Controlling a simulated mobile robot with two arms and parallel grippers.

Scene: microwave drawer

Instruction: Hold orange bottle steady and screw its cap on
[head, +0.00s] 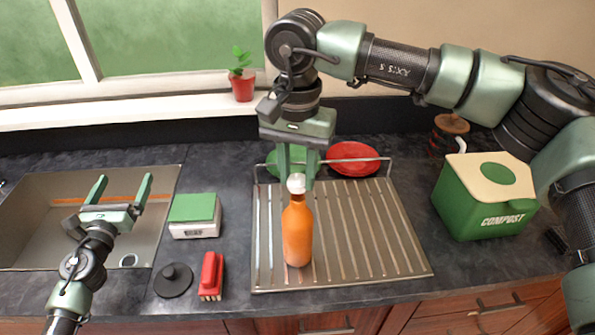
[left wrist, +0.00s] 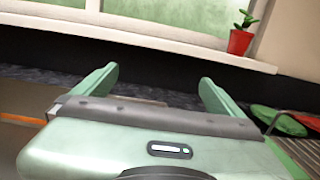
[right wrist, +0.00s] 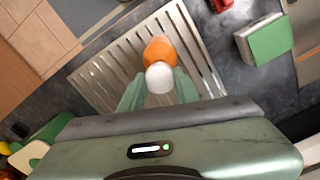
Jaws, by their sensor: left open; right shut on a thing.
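The orange bottle (head: 297,235) stands upright on the metal drying rack (head: 380,270). A white cap (head: 296,184) sits at the top of its neck; whether it is threaded on I cannot tell. My right gripper (head: 298,182) comes down from above and is shut at the cap. In the right wrist view the white cap (right wrist: 159,77) lies between the fingers, with the orange bottle (right wrist: 160,50) beyond it. My left gripper (head: 121,190) is open and empty above the sink (head: 30,215), well left of the bottle. The left wrist view shows its spread fingers (left wrist: 158,85) with nothing between them.
A green plate and a red plate (head: 353,158) stand behind the rack. A compost bin (head: 485,197) is at right.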

